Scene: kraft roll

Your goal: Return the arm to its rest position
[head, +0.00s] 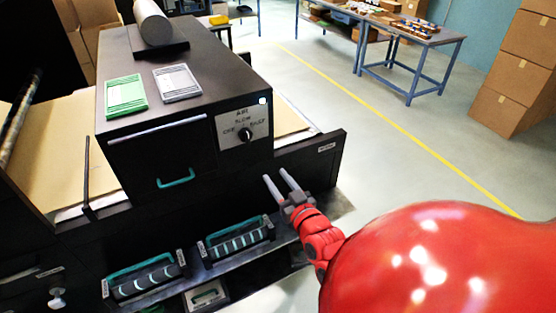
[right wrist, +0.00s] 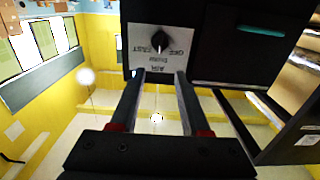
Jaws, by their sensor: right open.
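My right gripper (head: 281,184) is open and empty in the head view, in front of the black machine and below its dial plate. Its red arm comes in from the lower right. In the right wrist view the two fingers of the right gripper (right wrist: 154,78) stand apart with nothing between them. The dial (head: 246,134) sits on a pale plate marked AIR, SLOW, OFF and FAST; it also shows upside down in the right wrist view (right wrist: 159,42), beyond the fingertips and apart from them. My left gripper is not in view.
The black machine cabinet (head: 190,65) has a teal-handled door (head: 160,165). A green card (head: 125,95), a grey card (head: 177,82) and a roll (head: 152,22) lie on top. Two teal-handled cartridges (head: 238,240) sit on the ledge below. Open floor (head: 350,140) lies to the right.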

